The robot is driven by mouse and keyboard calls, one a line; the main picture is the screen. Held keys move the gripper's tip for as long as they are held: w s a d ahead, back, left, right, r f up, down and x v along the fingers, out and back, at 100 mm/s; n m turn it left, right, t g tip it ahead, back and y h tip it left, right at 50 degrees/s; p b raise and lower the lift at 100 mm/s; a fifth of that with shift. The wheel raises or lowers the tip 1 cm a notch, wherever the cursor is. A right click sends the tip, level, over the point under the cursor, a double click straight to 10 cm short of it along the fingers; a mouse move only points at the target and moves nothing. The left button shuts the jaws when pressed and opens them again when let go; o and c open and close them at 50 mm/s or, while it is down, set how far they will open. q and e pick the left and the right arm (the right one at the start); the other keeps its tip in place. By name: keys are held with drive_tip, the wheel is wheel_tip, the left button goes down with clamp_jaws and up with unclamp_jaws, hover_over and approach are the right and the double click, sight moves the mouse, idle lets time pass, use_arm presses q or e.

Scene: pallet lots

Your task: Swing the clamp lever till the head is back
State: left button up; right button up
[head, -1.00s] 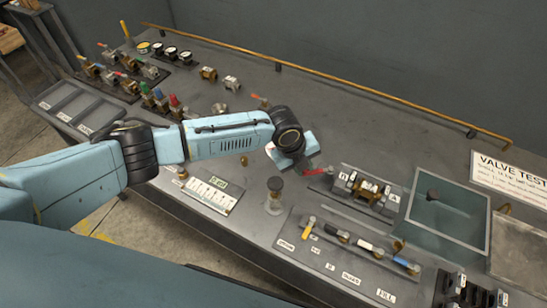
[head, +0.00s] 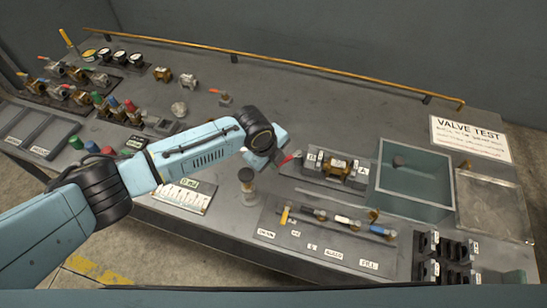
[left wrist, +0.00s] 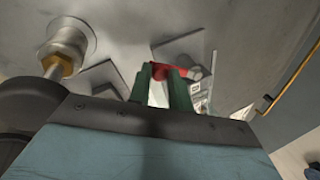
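The clamp (head: 333,168) sits on the grey bench right of centre in the head view, with a brass valve body (head: 338,163) in it. Its red lever (head: 289,158) sticks out on the left side. My left gripper (head: 272,156) is at the lever's outer end, with the fingers largely hidden there. In the left wrist view, the two green fingers (left wrist: 161,72) stand close together with the red lever (left wrist: 157,71) between their tips and appear shut on it. The clamp head's exact position is too small to tell. My right gripper is not in view.
A capped post (head: 247,184) stands just below my left gripper. A row of coloured-handle valves (head: 330,220) lies in front of the clamp. An open tank (head: 415,185) is to its right. A brass rail (head: 270,60) runs along the back. Bare bench lies behind the clamp.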

use_arm(q)
drive_tip(key=o, duration=0.5)
drive_tip(key=shift+d+f, duration=0.15)
drive_tip(key=shift+c, duration=0.2)
drive_tip(key=shift+a+r, duration=0.2)
drive_tip(key=shift+r, duration=0.15)
drive_tip(key=v, duration=1.2)
drive_tip(key=shift+s+r, duration=0.15)
drive_tip(key=shift+r, duration=0.2)
drive_tip(key=shift+a, duration=0.1)
